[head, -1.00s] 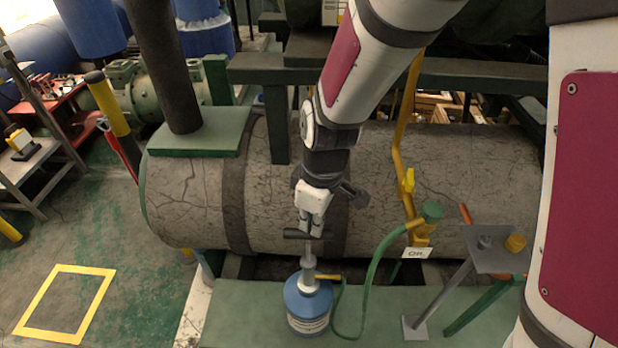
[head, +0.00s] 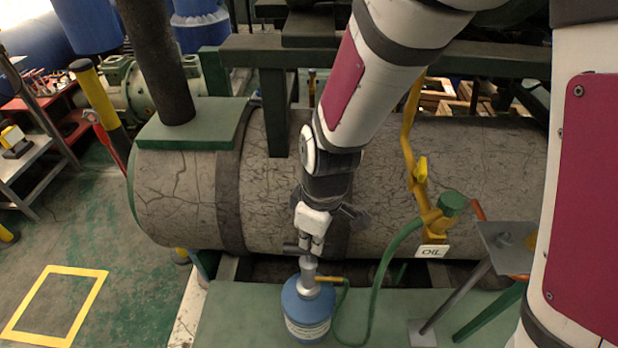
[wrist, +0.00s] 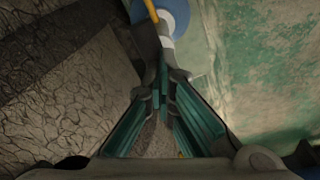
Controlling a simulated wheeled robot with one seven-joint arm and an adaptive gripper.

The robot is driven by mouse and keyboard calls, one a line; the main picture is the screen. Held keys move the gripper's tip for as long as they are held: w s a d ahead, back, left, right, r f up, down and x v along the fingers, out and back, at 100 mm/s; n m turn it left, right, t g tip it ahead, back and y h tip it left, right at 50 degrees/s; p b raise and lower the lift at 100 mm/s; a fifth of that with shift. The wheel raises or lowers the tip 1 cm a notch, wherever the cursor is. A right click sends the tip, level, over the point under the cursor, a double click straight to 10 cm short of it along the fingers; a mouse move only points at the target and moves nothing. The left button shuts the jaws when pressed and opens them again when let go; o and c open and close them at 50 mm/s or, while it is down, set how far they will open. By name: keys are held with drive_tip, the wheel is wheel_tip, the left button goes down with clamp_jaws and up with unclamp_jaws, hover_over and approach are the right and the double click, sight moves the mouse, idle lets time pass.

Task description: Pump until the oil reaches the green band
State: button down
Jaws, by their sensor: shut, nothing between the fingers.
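The blue oil pump can (head: 307,308) stands upright on the green bench, with a grey top and a dark crossbar handle (head: 290,248). My gripper (head: 311,250) points down at the handle. Its fingers are shut with nothing between them; whether they touch the handle is hard to tell. In the wrist view my gripper (wrist: 168,92) is in front of the pump's top, and part of the blue can (wrist: 176,14) shows. A green hose (head: 378,270) runs from the pump to the yellow pipe fitting by an "OIL" tag (head: 433,251). No oil level or green band is discernible.
The cracked grey tank (head: 400,180) lies behind the pump. The green bench (head: 245,315) has bare room left of the can. A grey metal plate on a post (head: 505,240) stands to the right. A yellow floor square (head: 55,305) is at lower left.

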drive_tip(key=d, duration=0.1)
drive_tip(key=s+d+r, duration=0.1)
drive_tip(key=shift+s+d, duration=0.15)
drive_tip(key=shift+d, duration=0.25)
wheel_tip(320, 180, up, 12)
drive_tip(key=d, duration=0.1)
drive_tip(key=shift+s, duration=0.25)
idle(1.8)
drive_tip(key=a+p, duration=0.1)
drive_tip(key=p, duration=0.9)
drive_tip(key=w+a+r+p, duration=0.1)
drive_tip(key=a+p, duration=0.1)
drive_tip(key=p, duration=0.7)
drive_tip(key=shift+w+p, duration=0.2)
drive_tip(key=shift+p, duration=0.15)
drive_tip(key=shift+a, duration=0.1)
